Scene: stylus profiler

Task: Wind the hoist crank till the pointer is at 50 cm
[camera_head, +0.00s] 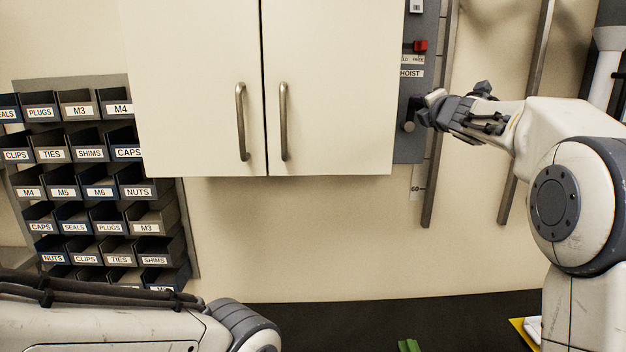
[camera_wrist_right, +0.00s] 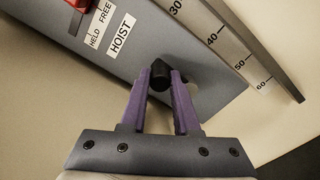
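The grey hoist panel (camera_head: 414,146) is on the wall right of the cabinet, and its HOIST label (camera_wrist_right: 122,34) shows in the right wrist view. A dark crank knob (camera_wrist_right: 161,75) stands out from the panel. My right gripper (camera_wrist_right: 161,78) has its purple fingers on either side of the knob, closed on it. In the head view my right gripper (camera_head: 425,108) is at the panel and hides most of the crank. The scale (camera_wrist_right: 225,45) reads 30, 40, 50 and 60. I cannot make out the pointer. My left forearm is at lower left; its gripper is out of view.
A red HELD/FREE switch (camera_head: 421,46) is above the HOIST label. A closed cream cabinet (camera_head: 330,90) stands just left of the panel. Metal rails (camera_head: 435,180) run down the wall beside the scale. Labelled bins (camera_head: 85,110) fill the far left. A dark worktop (camera_head: 340,325) lies below.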

